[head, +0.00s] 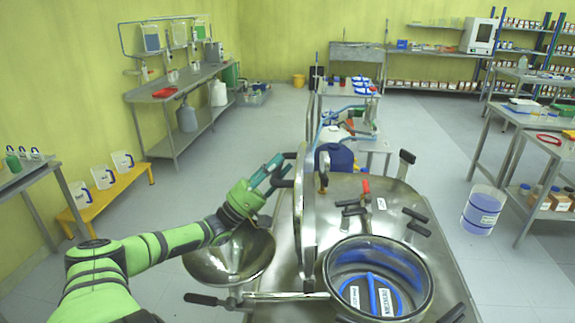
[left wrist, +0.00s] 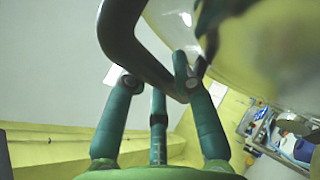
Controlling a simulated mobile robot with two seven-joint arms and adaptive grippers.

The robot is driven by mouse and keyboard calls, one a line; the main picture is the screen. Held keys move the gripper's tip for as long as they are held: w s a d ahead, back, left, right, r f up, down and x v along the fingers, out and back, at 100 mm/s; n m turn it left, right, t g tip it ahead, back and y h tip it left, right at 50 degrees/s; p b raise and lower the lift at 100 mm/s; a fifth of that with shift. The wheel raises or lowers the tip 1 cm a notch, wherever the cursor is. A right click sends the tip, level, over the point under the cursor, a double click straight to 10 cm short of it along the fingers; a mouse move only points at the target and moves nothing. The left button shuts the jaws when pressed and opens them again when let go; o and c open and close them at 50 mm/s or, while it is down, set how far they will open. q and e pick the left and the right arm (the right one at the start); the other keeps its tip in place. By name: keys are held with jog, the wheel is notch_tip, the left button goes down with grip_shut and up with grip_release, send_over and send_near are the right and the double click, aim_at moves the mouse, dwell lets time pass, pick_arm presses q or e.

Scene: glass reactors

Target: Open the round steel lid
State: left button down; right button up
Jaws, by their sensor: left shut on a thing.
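The round steel lid (head: 299,205) stands nearly upright, seen almost edge-on, at the left side of the open round vessel (head: 425,268). A blue part with white labels shows inside the vessel. My left gripper (head: 274,172) is at the left face of the lid, shut on its dark handle (head: 282,183). In the left wrist view the green fingers (left wrist: 165,85) close around the curved dark handle (left wrist: 135,45), with the pale lid surface behind it. My right gripper is not in view.
A steel bowl (head: 230,262) sits below my left gripper. The steel deck (head: 372,192) carries several black-handled clamps and a red-tipped fitting (head: 366,187). A yellow bench (head: 108,192) with jugs stands left. A white bucket (head: 482,210) stands on the floor at right.

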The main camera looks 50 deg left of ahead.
pick_arm(q)
jog(key=shift+s+f, duration=0.15)
jog(key=shift+f, duration=0.35)
jog(key=c, duration=1)
grip_release()
jog(key=shift+r, duration=0.25)
